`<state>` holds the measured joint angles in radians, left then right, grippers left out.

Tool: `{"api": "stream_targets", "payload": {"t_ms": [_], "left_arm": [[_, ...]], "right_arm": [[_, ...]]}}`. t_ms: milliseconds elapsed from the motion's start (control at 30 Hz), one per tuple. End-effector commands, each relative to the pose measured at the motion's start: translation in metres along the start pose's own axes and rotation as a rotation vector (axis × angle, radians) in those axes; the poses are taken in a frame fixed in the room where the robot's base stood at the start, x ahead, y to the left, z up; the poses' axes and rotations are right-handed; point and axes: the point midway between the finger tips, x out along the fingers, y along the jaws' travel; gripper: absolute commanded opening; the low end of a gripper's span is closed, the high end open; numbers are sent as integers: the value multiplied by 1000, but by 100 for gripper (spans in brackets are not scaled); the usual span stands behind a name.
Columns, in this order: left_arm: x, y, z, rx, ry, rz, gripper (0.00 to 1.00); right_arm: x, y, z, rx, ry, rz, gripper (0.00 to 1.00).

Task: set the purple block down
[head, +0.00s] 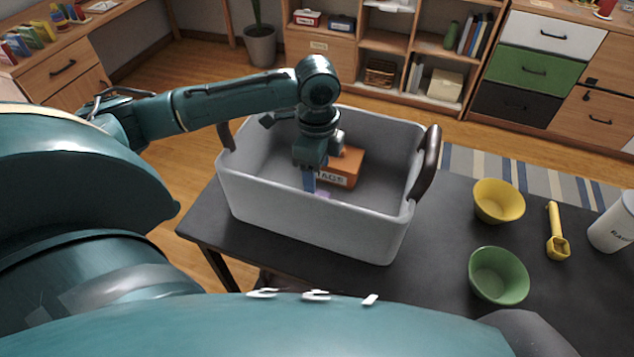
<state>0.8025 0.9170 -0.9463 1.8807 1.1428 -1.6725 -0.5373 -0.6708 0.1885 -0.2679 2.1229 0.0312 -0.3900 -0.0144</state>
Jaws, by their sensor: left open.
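A purple block (323,194) shows as a small patch low inside the grey bin (310,225). Most of it is hidden behind the bin's front wall and my gripper. My left gripper (309,184) reaches down into the bin from above, right by the block. Its jaws are open; whether a finger touches the block I cannot tell. My right gripper is not in view.
An orange box (347,167) lies in the bin beside my gripper. The bin has dark handles and stands on a dark table (440,235). A yellow bowl (498,201), a green bowl (498,275), a yellow scoop (556,235) and a white canister (615,225) stand right of it.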

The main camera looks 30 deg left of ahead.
Motion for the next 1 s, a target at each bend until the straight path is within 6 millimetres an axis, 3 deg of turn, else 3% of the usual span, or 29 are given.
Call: {"api": "stream_targets", "payload": {"t_ms": [100,233,800,900,1000], "left_arm": [[-17,0,0,-1,1,-1,62],[-26,0,0,-1,1,1,62],[-27,0,0,1,1,0,62],[-28,0,-9,30,15,-32,62],[-31,-2,-34,108,58,-129,62]], "right_arm": [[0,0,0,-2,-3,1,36],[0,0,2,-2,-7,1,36],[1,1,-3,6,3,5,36],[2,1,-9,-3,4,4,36],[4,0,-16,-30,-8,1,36]]}}
